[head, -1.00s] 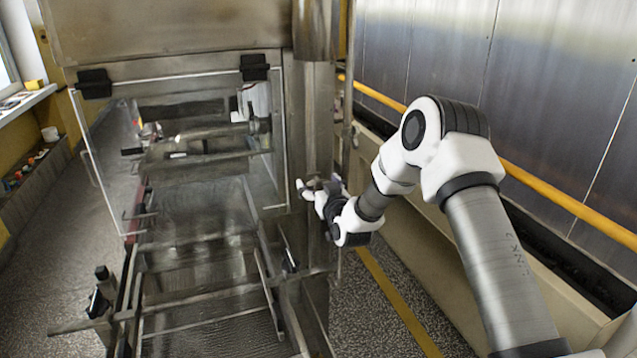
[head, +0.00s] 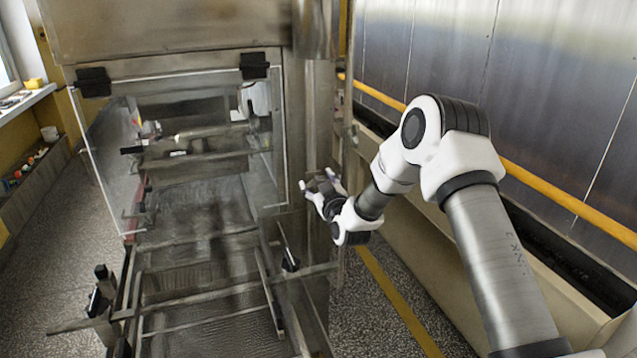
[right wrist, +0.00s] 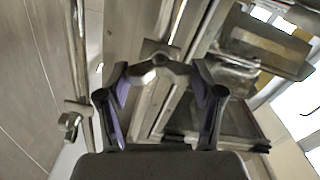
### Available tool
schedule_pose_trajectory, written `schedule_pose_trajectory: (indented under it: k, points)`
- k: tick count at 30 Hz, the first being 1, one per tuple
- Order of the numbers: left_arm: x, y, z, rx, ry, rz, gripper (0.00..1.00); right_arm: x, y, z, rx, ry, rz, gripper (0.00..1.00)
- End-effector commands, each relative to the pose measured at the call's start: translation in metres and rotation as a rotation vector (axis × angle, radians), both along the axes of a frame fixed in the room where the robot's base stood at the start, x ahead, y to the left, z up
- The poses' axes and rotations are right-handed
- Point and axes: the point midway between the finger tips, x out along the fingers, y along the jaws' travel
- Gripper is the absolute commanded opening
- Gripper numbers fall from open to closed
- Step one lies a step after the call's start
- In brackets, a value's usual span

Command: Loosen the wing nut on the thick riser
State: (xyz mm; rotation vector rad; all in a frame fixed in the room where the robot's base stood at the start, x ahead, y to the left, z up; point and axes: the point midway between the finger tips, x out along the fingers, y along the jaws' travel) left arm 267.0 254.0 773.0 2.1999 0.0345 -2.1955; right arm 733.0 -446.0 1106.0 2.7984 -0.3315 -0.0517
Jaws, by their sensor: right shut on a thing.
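My right gripper (head: 317,180) is in front of an upright metal post (head: 320,110) to the right of the machine's clear cover. In the right wrist view my gripper (right wrist: 158,74) has its two dark, purple-padded fingers on either side of a silver, wing-shaped nut (right wrist: 158,64), and it is shut on this wing nut. Metal uprights and bars run behind the nut; which one it sits on is hard to tell. In the head view the nut is too small to make out. My left gripper is not in view.
A thin upright rod (right wrist: 80,50) with another silver clamp fitting (right wrist: 72,121) stands left of the gripper in the wrist view. A clear hinged cover (head: 100,165) and a mesh belt (head: 220,335) are left. A yellow rail (head: 560,202) runs along the right wall.

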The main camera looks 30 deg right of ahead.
Motion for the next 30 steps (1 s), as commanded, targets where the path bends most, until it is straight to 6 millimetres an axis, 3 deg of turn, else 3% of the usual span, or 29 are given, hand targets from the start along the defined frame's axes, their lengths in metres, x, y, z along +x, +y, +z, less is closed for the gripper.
schedule_pose_trajectory:
  k: [30]
  points:
    - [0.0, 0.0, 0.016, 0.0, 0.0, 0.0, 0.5, 0.001, 0.002, -0.001, -0.929, 0.222, -0.004, 0.32]
